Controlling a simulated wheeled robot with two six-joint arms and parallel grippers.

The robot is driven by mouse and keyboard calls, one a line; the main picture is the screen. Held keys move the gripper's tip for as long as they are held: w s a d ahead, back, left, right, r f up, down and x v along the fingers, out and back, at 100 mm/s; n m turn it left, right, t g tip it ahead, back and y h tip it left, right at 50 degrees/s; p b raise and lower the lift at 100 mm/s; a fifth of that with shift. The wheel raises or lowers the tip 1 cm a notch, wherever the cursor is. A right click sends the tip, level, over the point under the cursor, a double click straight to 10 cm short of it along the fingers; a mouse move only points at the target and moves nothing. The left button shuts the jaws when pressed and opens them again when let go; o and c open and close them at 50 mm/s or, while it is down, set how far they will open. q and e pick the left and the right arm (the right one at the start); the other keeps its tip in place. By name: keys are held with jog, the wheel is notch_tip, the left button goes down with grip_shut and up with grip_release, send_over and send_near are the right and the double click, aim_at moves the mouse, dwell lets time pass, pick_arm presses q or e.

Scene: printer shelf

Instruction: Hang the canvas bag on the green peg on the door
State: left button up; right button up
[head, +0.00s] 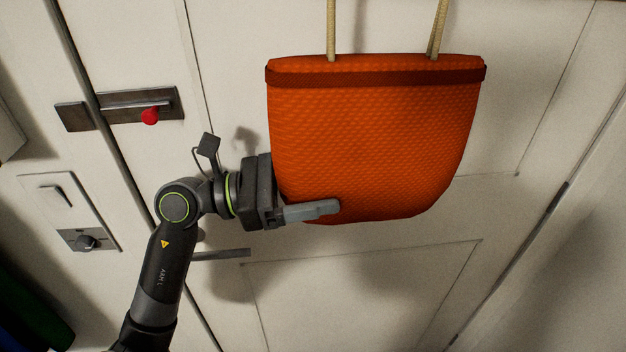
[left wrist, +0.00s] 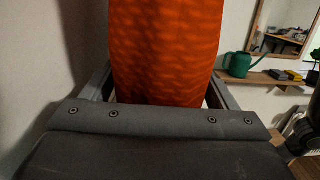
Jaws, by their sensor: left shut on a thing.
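The orange canvas bag (head: 375,135) hangs upright in front of the white door (head: 350,275) in the head view. It has a dark red band near its top and two rope handles that run up out of the frame. My left gripper (head: 318,210) is at the bag's lower left side and is shut on it. In the left wrist view the bag (left wrist: 165,50) fills the space between the fingers. The green peg is not in view, and the tops of the handles are cut off. My right gripper is not in view.
A latch plate with a red knob (head: 150,116) is left of the bag. A door handle (head: 222,254) is below my wrist. A switch panel (head: 70,212) is on the left wall. The left wrist view shows a shelf (left wrist: 262,79) with a green watering can (left wrist: 240,64).

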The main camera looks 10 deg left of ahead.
pick_arm(q)
jog(key=shift+r, duration=0.1)
jog(key=o, duration=1.5)
jog(key=shift+s+a+f, duration=0.15)
jog(key=shift+a+f, duration=0.1)
jog(key=shift+a, duration=0.15)
jog(key=shift+b+v, duration=0.9)
jog(key=shift+v, duration=7.4)
